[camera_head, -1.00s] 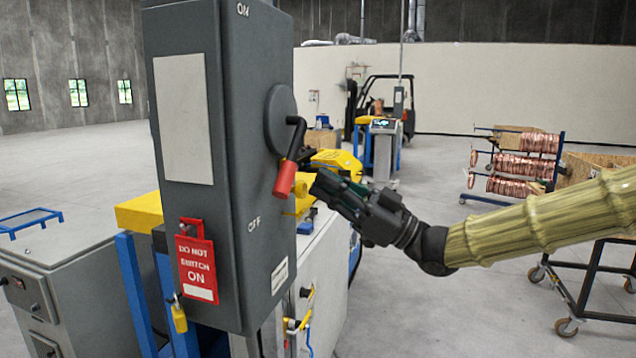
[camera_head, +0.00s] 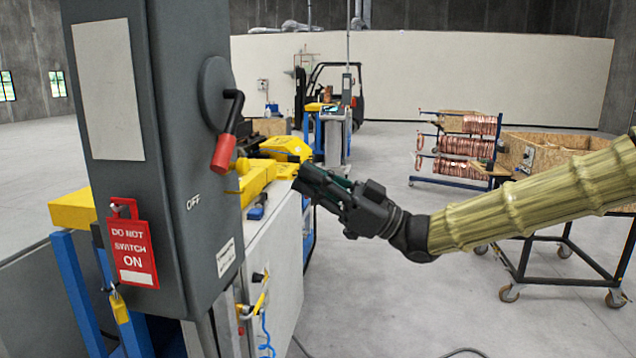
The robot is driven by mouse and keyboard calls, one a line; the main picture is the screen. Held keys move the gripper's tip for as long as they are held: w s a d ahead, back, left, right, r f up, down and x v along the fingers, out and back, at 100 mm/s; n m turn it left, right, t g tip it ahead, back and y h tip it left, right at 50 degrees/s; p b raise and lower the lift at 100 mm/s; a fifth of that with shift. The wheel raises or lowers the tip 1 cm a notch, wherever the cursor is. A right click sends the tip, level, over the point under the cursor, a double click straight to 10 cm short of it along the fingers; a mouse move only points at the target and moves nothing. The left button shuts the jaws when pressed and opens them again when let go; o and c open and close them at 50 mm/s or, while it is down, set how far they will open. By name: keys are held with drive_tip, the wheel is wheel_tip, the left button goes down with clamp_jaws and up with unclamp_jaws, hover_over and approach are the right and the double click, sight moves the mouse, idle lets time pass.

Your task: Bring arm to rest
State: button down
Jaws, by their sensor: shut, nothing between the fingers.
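My gripper (camera_head: 304,180) is shut and empty at the end of my outstretched arm, which comes in from the right with a yellow-green ribbed sleeve. It points left, toward a grey switch box (camera_head: 158,150), and is apart from it. The box has a black lever with a red grip (camera_head: 225,150), pointing down toward the OFF mark.
A white cabinet (camera_head: 280,265) and yellow machine parts (camera_head: 285,147) stand behind the box. A black wheeled cart (camera_head: 545,270) stands at the right, below my arm. A rack of copper coils (camera_head: 465,145) and a forklift (camera_head: 330,95) are farther back. Open floor lies between.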

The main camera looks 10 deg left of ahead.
drive_tip(key=w+d+f+m+t+h, duration=0.2)
drive_tip(key=f+m+t+h, duration=0.4)
drive_tip(key=f, duration=1.3)
drive_tip(key=w+d+f+m+t+h, duration=0.1)
drive_tip(key=d+f+m+t+h, duration=0.15)
drive_tip(key=f+m, duration=1.1)
drive_tip(key=s+d+f+n+h, duration=0.2)
drive_tip(key=f, duration=0.7)
drive_tip(key=s+d+f+n+h, duration=0.1)
drive_tip(key=s+d+f+h, duration=0.1)
drive_tip(key=f, duration=0.7)
drive_tip(key=s+d+f+m+g+h, duration=0.1)
drive_tip(key=s+d+f+h, duration=0.2)
drive_tip(key=s+d+f, duration=0.35)
drive_tip(key=s+d+f+m+g+h, duration=0.2)
drive_tip(key=s+d+f+h, duration=0.15)
drive_tip(key=s+f, duration=0.5)
drive_tip(key=s+d+f+g+h, duration=0.2)
drive_tip(key=s+d+f, duration=0.2)
drive_tip(key=s+d, duration=0.3)
drive_tip(key=s+d+f+m+g+h, duration=0.1)
drive_tip(key=s+d+f, duration=0.4)
drive_tip(key=s, duration=0.6)
drive_tip(key=d+g+h, duration=0.1)
drive_tip(key=d, duration=0.1)
drive_tip(key=shift+d+f+g+b, duration=0.3)
drive_tip(key=shift+g+b, duration=0.05)
drive_tip(key=shift+b, duration=0.05)
